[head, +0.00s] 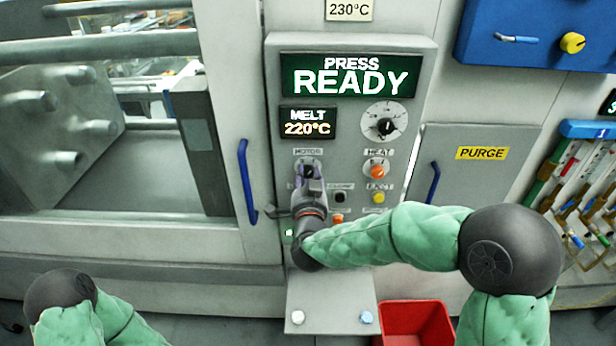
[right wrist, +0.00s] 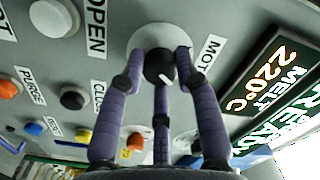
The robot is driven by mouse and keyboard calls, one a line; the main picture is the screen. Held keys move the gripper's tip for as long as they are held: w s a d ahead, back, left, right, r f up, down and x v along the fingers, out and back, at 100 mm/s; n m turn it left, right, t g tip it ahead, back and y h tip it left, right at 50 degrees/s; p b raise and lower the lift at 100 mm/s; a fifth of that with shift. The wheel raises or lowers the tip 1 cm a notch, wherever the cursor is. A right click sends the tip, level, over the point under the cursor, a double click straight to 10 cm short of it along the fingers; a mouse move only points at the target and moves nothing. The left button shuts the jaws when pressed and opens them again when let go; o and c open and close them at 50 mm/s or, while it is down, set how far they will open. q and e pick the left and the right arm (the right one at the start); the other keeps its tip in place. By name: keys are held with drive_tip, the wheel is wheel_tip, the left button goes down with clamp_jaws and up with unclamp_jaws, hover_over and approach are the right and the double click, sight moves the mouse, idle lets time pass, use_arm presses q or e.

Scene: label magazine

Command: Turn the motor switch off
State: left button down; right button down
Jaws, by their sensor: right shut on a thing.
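The motor switch is a small black knob with a white mark on a pale round plate, under the MOTOR label. In the head view the motor switch (head: 309,171) is mostly covered by my right gripper (head: 310,182). In the right wrist view the switch (right wrist: 159,66) sits between the purple-grey fingers of my right gripper (right wrist: 160,75), which are shut on it. Its white mark points toward the lower right of that view. My left gripper is out of view; only part of my left arm shows at lower left.
The panel screen (head: 350,76) reads PRESS READY and the melt display (head: 308,122) reads 220°C. An orange HEAT knob (head: 376,171) and a yellow EJECT button (head: 378,197) are close to the right. A blue handle (head: 247,182) stands left of the panel. A red bin (head: 430,325) is below.

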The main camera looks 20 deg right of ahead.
drive_tip(key=shift+n, duration=0.3)
drive_tip(key=n+p, duration=0.1)
drive_tip(key=n, duration=0.1)
drive_tip(key=shift+n, duration=0.4)
drive_tip(key=n+p, duration=0.2)
drive_tip(key=n, duration=0.1)
drive_tip(key=n+p, duration=0.2)
drive_tip(key=n, duration=0.1)
drive_tip(key=shift+n, duration=0.4)
drive_tip(key=shift+n+p, duration=0.85)
drive_tip(key=shift+n, duration=0.75)
drive_tip(key=shift+f, duration=0.1)
drive_tip(key=c, duration=0.9)
unclamp_jaws()
